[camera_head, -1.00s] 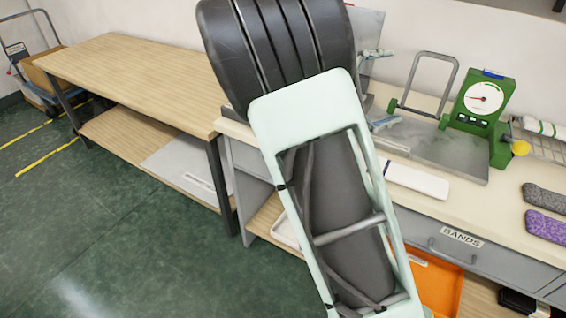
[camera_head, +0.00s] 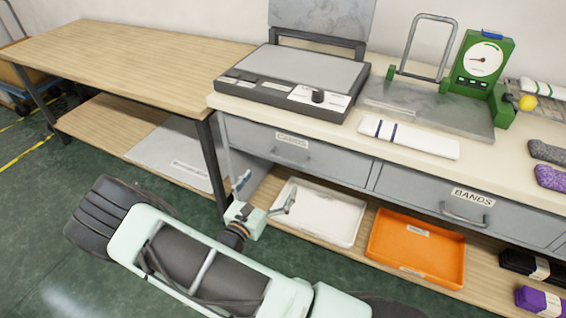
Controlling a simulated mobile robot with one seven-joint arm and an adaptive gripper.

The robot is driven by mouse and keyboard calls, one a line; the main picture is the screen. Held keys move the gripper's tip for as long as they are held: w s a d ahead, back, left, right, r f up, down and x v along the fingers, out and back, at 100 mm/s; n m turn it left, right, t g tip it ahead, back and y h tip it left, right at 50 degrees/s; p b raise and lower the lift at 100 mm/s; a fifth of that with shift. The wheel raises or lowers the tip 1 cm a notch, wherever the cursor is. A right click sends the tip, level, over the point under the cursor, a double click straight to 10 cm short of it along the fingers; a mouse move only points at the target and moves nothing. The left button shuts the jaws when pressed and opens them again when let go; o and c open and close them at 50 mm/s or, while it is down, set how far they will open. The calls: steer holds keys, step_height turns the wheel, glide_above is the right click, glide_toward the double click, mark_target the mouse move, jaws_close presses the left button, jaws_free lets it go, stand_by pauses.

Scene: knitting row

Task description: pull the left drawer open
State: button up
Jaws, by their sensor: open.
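The left drawer (camera_head: 335,160) is a grey front under the bench top, with a label that seems to read "CARDS" (camera_head: 292,140) and a bar handle (camera_head: 290,156). It looks shut. My gripper (camera_head: 268,183) is open and empty, below and slightly left of the handle in the picture. Its two fingers are spread and point up toward the drawer front, apart from the handle. My pale green arm lies across the lower part of the view, in front of the floor.
A "BANDS" drawer (camera_head: 430,206) is to the right, shut. A white tray (camera_head: 348,238) and an orange tray (camera_head: 455,272) sit on the lower shelf. A grey flat machine (camera_head: 248,94) and green dial scale (camera_head: 485,58) stand on top.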

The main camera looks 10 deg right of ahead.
mark_target(286, 159)
steer(key=b+x, duration=0.1)
steer(key=x, duration=0.9)
steer(key=shift+w+d, duration=0.1)
steer(key=shift+c, duration=0.4)
steer(key=shift+r, duration=0.1)
steer(key=c, duration=1.2)
steer(key=shift+c, duration=0.2)
